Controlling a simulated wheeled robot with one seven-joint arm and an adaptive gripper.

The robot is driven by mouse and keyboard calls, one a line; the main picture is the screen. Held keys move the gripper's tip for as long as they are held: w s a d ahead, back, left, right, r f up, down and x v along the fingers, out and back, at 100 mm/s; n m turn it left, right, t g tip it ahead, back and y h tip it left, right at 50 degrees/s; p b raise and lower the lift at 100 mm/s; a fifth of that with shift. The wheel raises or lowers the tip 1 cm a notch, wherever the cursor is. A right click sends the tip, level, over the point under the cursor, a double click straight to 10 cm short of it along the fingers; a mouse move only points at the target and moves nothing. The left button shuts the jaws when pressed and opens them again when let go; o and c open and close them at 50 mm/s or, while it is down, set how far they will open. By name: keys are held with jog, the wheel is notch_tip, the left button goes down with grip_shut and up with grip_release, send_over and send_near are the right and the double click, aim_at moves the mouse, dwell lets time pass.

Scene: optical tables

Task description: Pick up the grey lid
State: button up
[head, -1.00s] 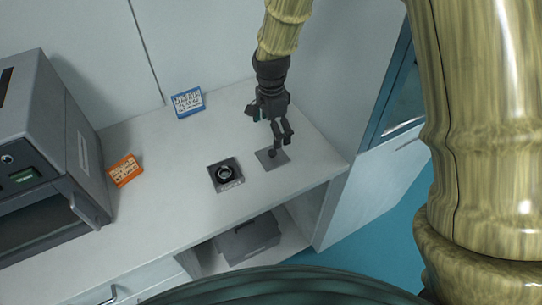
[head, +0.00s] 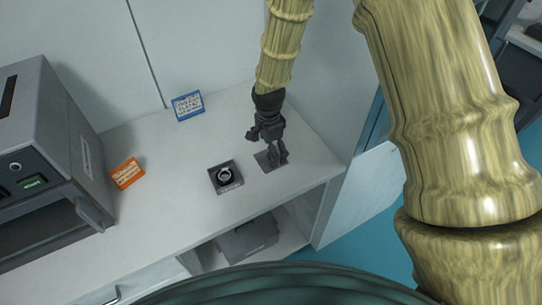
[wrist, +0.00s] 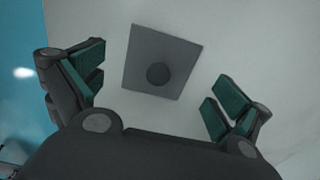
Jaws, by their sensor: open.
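The grey lid (wrist: 140,47) is a flat square plate with a round dark knob (wrist: 158,73) in its middle. It lies on the white counter, and in the wrist view it shows between and a little beyond my open fingers. In the head view my gripper (head: 278,158) is over the lid (head: 262,161) and hides part of it. In the wrist view my gripper (wrist: 160,95) is open, with green pads on both sides and nothing between them. I cannot tell the exact height of the fingertips above the counter.
An open grey box (head: 226,187) with a round ring-like item inside sits left of the lid. A grey machine (head: 50,130) stands at the left.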

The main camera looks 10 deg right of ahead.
jog(key=shift+f+p, duration=0.35)
jog(key=shift+f, duration=0.95)
jog(key=shift+s, duration=0.1)
jog(key=c, duration=2.2)
